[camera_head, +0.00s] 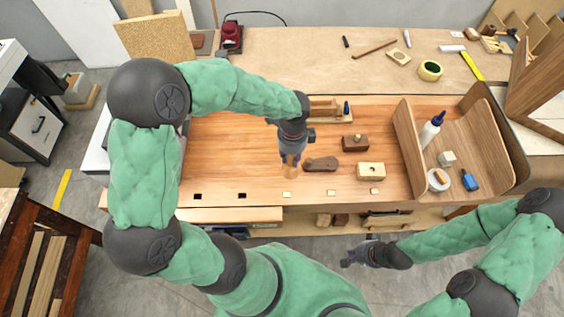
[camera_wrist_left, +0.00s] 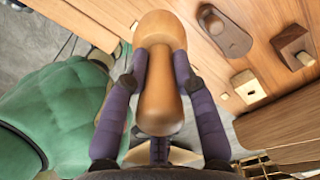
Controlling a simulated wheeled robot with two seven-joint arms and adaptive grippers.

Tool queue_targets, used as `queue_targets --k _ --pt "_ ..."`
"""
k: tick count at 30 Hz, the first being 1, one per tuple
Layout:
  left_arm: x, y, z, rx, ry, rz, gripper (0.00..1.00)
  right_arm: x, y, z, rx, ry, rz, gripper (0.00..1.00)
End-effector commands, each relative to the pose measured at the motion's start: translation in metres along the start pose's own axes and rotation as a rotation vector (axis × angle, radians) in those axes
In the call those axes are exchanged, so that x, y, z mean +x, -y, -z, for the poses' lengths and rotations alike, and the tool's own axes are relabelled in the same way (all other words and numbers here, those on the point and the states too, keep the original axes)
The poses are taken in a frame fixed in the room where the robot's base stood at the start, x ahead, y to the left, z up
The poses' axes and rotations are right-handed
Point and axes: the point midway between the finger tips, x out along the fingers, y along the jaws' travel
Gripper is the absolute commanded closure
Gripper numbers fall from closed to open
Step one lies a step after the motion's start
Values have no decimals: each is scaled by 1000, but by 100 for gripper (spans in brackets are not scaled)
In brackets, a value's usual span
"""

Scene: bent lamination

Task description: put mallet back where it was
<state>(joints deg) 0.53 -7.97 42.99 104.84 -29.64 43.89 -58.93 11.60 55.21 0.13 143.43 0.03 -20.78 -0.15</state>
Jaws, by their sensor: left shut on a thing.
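The mallet (camera_head: 290,172) is a light wooden piece with a rounded, turned shape. In the head view it shows below my left gripper (camera_head: 291,152), over the middle of the workbench (camera_head: 230,150). In the left wrist view the mallet (camera_wrist_left: 160,100) lies between the two fingers of my left gripper (camera_wrist_left: 160,62), which is shut on it. Whether the mallet touches the bench is unclear. My right gripper (camera_head: 355,256) is low in front of the bench, away from the mallet; its fingers are too small to read.
Right of the mallet are a brown rounded tool (camera_head: 321,164), a dark wooden block (camera_head: 355,143) and a light block (camera_head: 370,171). A small wooden rack (camera_head: 325,106) stands behind. The bench's left part is clear.

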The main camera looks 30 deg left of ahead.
Motion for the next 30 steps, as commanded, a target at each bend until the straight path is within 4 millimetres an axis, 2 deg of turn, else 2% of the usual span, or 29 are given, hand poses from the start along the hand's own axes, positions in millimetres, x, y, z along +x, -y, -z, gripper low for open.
queue_targets --k 1,6,14,21,30 --pt "10 2 -7 -3 1 -2 100 2 -1 0 0 0 0 100" --pt "27 6 -21 -1 0 0 100 4 -1 0 0 0 0 100" --pt "40 9 -31 0 1 1 100 5 -2 0 0 1 0 100" --pt "70 9 -32 2 0 0 100 10 -3 0 0 1 0 100" --pt "72 10 -32 1 0 1 100 10 -4 0 0 0 0 100"
